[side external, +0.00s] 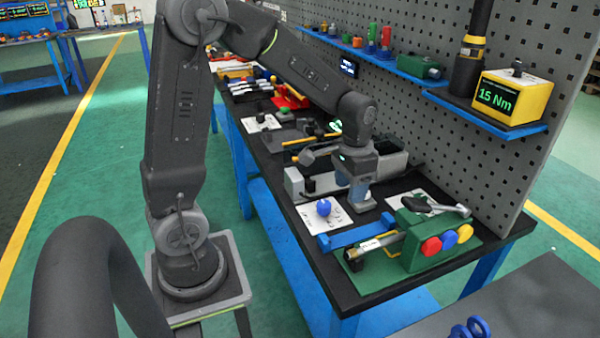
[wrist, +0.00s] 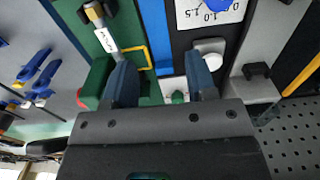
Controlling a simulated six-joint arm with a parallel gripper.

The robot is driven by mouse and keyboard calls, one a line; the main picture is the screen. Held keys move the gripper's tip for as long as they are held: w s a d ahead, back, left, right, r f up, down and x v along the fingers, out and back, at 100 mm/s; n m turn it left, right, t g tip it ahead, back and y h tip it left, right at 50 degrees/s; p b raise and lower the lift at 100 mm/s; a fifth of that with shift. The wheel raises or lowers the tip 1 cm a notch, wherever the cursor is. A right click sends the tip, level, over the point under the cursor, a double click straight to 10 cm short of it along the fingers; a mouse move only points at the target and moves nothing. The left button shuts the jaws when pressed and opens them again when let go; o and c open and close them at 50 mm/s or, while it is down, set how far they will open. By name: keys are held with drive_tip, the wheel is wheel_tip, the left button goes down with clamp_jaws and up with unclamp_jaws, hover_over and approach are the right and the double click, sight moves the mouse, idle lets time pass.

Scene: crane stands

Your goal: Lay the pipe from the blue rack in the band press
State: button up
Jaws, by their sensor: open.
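My gripper (side external: 361,203) points down over the bench, its two blue fingers apart with nothing between them. In the wrist view my gripper (wrist: 161,82) is open above a strip between a green board and grey parts. A short pipe-like piece with a white label (side external: 370,244) lies on the green board, in front of the green block; it also shows in the wrist view (wrist: 106,40), left of the fingers. A blue bar (side external: 352,236), perhaps the blue rack, lies beside it. A green block with red, blue and yellow discs (side external: 440,238) stands on the board. I cannot tell which device is the band press.
A white card with a blue knob (side external: 323,209) lies left of my gripper. A grey block (side external: 294,184) and a grey box (side external: 390,163) stand near it. A pegboard (side external: 480,140) with a yellow torque display (side external: 510,98) rises behind. The green floor in front is clear.

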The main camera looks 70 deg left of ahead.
drive_tip(key=s+a+r, duration=0.1)
drive_tip(key=s+a, duration=0.6)
drive_tip(key=a, duration=0.2)
drive_tip(key=w+d+f, duration=0.2)
drive_tip(key=d, duration=0.1)
drive_tip(key=w+d+f, duration=0.2)
drive_tip(key=d+f, duration=0.1)
drive_tip(key=d, duration=0.1)
drive_tip(key=w+d+f, duration=0.2)
drive_tip(key=d, duration=0.1)
drive_tip(key=shift+d+f, duration=0.15)
drive_tip(key=shift+d, duration=0.05)
wheel_tip(320, 180, down, 4)
drive_tip(key=shift+a+r, duration=0.1)
drive_tip(key=shift+r, duration=0.05)
wheel_tip(320, 180, up, 14)
drive_tip(key=s+d+r+t, duration=0.2)
drive_tip(key=s+d+r, duration=0.1)
drive_tip(key=s, duration=0.4)
drive_tip(key=s+d+r+t, duration=0.3)
drive_tip(key=s+r, duration=0.1)
drive_tip(key=s, duration=0.2)
drive_tip(key=shift+s+d+r+t, duration=0.2)
drive_tip(key=shift+s+r+t, duration=0.1)
drive_tip(key=shift+s+r, duration=0.1)
